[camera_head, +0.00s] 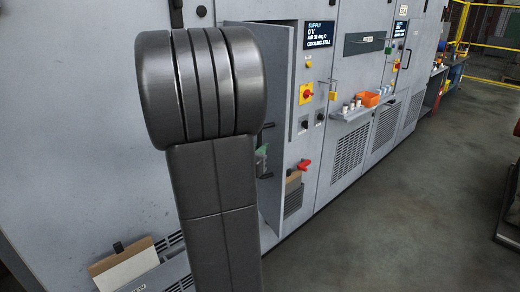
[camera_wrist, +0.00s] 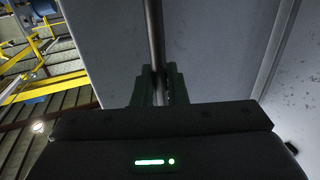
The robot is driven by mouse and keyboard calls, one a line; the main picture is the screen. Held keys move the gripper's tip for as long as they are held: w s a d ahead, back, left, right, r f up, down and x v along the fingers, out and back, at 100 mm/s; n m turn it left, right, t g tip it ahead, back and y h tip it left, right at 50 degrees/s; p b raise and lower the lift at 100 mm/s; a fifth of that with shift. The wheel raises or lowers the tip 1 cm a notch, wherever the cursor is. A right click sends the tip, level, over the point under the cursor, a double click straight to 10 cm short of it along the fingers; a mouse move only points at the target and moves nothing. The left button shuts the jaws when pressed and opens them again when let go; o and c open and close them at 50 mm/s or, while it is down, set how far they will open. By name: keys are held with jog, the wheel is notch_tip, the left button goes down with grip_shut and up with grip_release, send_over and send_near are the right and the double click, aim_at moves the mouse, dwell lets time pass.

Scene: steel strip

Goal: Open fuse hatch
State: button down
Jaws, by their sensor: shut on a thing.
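In the wrist view my gripper (camera_wrist: 158,88) has its dark green fingers shut around a dark upright bar handle (camera_wrist: 155,35). The handle runs up in front of a grey panel (camera_wrist: 215,60), which looks like the fuse hatch.
Grey cabinets run to the back right, with a display (camera_head: 307,35), a red and yellow switch (camera_head: 306,93) and a red handle (camera_head: 304,164). A shelf (camera_head: 362,108) holding an orange bin (camera_head: 370,99) juts out. Open floor (camera_head: 400,220) lies to the right.

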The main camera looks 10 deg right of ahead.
jog(key=shift+w+r, duration=0.1)
jog(key=shift+r, duration=0.2)
jog(key=c, duration=1.9)
grip_release()
jog(key=o, duration=0.4)
jog(key=shift+w+a+f, duration=0.15)
jog(key=shift+c, duration=0.2)
jog(key=shift+s+f, duration=0.1)
jog(key=shift+s, duration=0.1)
jog(key=b+v, duration=0.2)
jog(key=v, duration=1.1)
jog(key=shift+s+a, duration=0.15)
jog(key=shift+s, duration=0.1)
jog(key=shift+w, duration=0.1)
jog(key=p+x, duration=0.2)
jog(key=x, duration=1.1)
jog(key=shift+w+d, duration=0.25)
